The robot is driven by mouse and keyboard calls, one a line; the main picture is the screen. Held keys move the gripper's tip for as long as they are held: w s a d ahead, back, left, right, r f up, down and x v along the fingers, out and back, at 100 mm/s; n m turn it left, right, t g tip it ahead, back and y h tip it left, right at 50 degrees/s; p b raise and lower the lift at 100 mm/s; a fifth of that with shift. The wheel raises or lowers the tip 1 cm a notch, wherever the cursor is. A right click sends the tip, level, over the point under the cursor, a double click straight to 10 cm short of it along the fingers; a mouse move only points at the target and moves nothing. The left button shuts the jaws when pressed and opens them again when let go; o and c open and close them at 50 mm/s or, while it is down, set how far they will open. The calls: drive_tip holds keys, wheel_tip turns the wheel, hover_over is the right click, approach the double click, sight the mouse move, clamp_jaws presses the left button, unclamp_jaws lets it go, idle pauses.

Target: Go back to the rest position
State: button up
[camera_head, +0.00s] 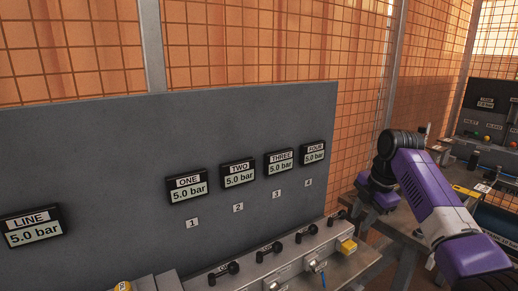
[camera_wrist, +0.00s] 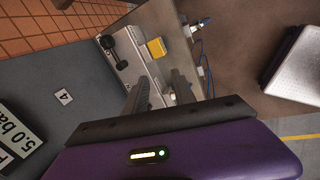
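My gripper (camera_wrist: 158,88) shows in the wrist view with its two dark fingers apart and nothing held between them. Beyond the fingers lies the metal valve block with a black lever (camera_wrist: 112,48) and a yellow block (camera_wrist: 156,47); the fingers appear apart from these. In the head view my purple arm (camera_head: 435,195) is bent at the right, in front of the mesh fence and the right-hand bench. The fingers cannot be made out there.
A grey panel (camera_head: 110,150) carries a LINE display (camera_head: 33,229) and displays ONE (camera_head: 187,185), TWO (camera_head: 239,173), THREE (camera_head: 280,162) and FOUR (camera_head: 313,152), all reading 5.0 bar. Black valve levers (camera_head: 223,273) line the bench below. A wire mesh fence (camera_head: 270,45) stands behind.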

drive_tip(key=w+a+r+m+t, duration=0.3)
drive_tip(key=w+a+m+t, duration=0.1)
drive_tip(key=w+m+t, duration=0.45)
drive_tip(key=s+a+f+m+t, duration=0.25)
drive_tip(key=s+f+m, duration=0.2)
drive_tip(key=s, duration=0.25)
drive_tip(key=s+a+f+m+t, duration=0.2)
drive_tip(key=s+a+f+m, duration=0.1)
drive_tip(key=s+f, duration=0.25)
drive_tip(key=s+f+m, duration=0.1)
drive_tip(key=s+m, duration=0.2)
drive_tip(key=s, duration=2.4)
drive_tip(key=s+f+m+g+h, duration=0.1)
drive_tip(key=s+m, duration=0.2)
drive_tip(key=s, duration=2.4)
drive_tip(key=shift+s+d+f, duration=0.3)
drive_tip(key=shift+s+d, duration=0.05)
drive_tip(key=shift+s, duration=0.05)
